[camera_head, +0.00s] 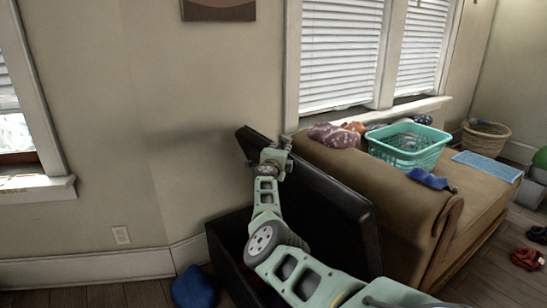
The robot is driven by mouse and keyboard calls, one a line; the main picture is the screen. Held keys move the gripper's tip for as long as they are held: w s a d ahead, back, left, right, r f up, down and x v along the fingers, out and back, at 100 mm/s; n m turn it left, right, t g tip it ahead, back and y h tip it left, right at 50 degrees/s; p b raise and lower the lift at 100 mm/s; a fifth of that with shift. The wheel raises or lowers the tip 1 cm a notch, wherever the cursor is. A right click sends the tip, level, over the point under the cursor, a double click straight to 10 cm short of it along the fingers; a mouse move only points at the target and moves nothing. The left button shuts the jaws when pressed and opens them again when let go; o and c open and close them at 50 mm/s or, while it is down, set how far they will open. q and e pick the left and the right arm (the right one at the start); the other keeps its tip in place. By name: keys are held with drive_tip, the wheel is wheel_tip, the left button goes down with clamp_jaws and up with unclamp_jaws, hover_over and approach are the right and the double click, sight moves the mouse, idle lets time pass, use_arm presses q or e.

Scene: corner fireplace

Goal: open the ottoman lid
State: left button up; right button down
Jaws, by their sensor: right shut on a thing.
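The ottoman is a dark, box-shaped seat whose base (219,250) stands near the wall corner, left of the brown couch. Its lid (335,205) is raised and tilted up steeply, leaning toward the couch side, with a wide gap between it and the base. Part of the dark inside shows. My right arm reaches across in front of the lid from the lower right. My right gripper (276,156) is shut on the lid near its upper left end; its fingertips are small and partly hidden. My left gripper is not in view.
The couch (400,190) stands right behind the lid, with a teal basket (409,145) and clothes on it. A blue item (195,288) lies on the floor left of the ottoman. Red shoes (527,259) lie at far right. A wicker basket (485,138) stands farther back.

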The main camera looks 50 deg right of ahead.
drive_tip(key=shift+s+d+r, duration=0.15)
drive_tip(key=shift+d+r, duration=0.2)
drive_tip(key=shift+d, duration=0.3)
drive_tip(key=c, duration=2.1)
unclamp_jaws()
